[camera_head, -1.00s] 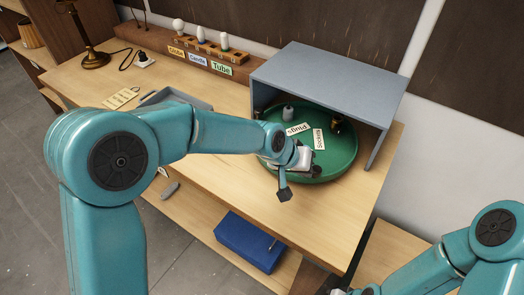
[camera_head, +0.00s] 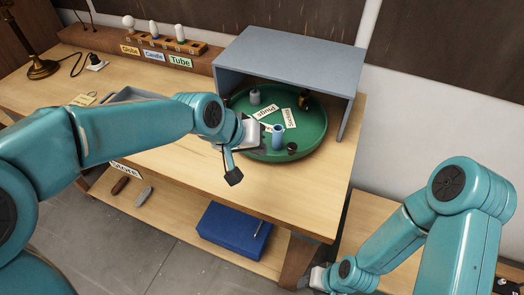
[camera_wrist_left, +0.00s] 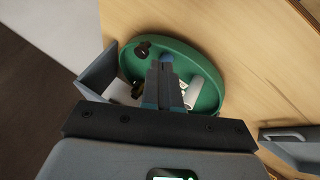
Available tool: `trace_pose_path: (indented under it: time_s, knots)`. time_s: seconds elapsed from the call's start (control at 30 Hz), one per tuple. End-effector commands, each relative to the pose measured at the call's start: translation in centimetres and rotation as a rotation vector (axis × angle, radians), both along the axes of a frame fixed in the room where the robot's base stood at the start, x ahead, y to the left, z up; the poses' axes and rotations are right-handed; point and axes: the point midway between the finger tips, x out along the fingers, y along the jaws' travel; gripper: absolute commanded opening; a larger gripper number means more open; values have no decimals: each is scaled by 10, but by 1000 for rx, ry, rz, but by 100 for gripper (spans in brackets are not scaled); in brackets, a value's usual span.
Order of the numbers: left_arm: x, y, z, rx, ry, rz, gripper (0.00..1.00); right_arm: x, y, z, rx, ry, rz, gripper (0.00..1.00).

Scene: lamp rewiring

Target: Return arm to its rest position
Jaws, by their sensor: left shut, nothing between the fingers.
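My left gripper (camera_head: 266,129) is over the left front part of the round green tray (camera_head: 315,143). Its fingers are shut with nothing between them in the left wrist view (camera_wrist_left: 166,84). A blue cylinder (camera_head: 278,138) with a pale top stands on the tray just right of this gripper, near a small black piece (camera_head: 292,148). Also on the tray are the "Plugs" card (camera_head: 267,112), the "Sockets" card (camera_head: 289,121), a grey cylinder (camera_head: 254,96) and a brass piece (camera_head: 304,98). My right gripper (camera_head: 314,279) is low at the bottom edge; its fingers are unclear.
A grey open-fronted shelf (camera_head: 290,62) covers the tray's rear. A bulb rack (camera_head: 165,38) with labels stands at the back. A lamp base (camera_head: 42,68) and a grey bin (camera_head: 131,95) are at left. A blue box (camera_head: 233,231) sits on the lower shelf. The front tabletop is clear.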

Motion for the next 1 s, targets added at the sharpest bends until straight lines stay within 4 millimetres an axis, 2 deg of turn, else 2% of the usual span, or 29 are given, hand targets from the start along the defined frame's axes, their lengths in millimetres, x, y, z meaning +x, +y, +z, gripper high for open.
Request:
trace_pose_path:
  time_s: [0.1,0.2,0.67,1.0]
  knots:
    - [-9,2,15,1,-2,-1,0,1,-1,-4,1,1,0,43]
    - [-10,1,21,3,3,0,0,3,-3,-5,4,4,-1,43]
    - [-16,6,24,6,7,0,0,1,-2,-6,6,5,0,43]
    - [-50,43,25,3,2,-1,0,-27,30,-5,1,2,0,43]
